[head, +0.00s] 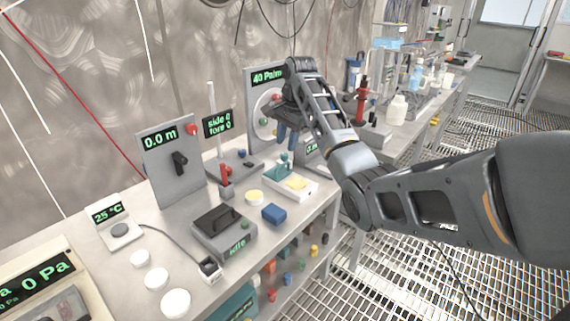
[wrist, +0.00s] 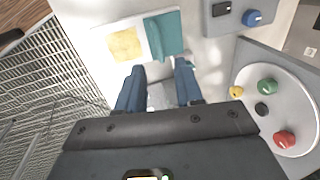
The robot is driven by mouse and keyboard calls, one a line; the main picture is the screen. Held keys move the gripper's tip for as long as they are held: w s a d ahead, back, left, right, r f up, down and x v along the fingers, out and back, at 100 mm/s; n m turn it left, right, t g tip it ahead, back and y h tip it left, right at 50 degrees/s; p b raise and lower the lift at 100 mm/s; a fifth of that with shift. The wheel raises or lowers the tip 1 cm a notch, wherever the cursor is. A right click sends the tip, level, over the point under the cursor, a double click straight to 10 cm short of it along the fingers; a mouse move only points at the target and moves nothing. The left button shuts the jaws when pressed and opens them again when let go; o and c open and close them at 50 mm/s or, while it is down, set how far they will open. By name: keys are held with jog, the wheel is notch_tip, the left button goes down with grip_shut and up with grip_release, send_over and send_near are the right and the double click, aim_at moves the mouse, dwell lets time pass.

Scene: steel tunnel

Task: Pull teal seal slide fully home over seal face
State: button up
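The teal seal slide (head: 279,173) sits on one end of a white plate (head: 305,193) on the bench, with a small teal upright part rising by it. The yellow seal face (head: 297,183) lies beside the slide, uncovered. In the wrist view the slide (wrist: 164,36) is at upper middle and the yellow face (wrist: 124,44) is to its left. My gripper (wrist: 160,69) is open, with its two blue fingers apart and nothing seen between them. In the head view my gripper (head: 287,136) points down above and behind the slide. A teal bit shows by the right fingertip, partly hidden.
A dial panel (head: 262,110) stands close behind my gripper; its colored knobs (wrist: 267,86) show at right in the wrist view. A blue block (head: 274,214), a yellow disc (head: 254,197) and a red-handled device (head: 226,176) stand nearby. The bench's front edge is close to the plate.

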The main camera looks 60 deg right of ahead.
aim_at(282, 165)
jog(key=shift+x, duration=3.85)
jog(key=shift+s+a, duration=0.1)
jog(key=shift+c, duration=0.5)
grip_shut()
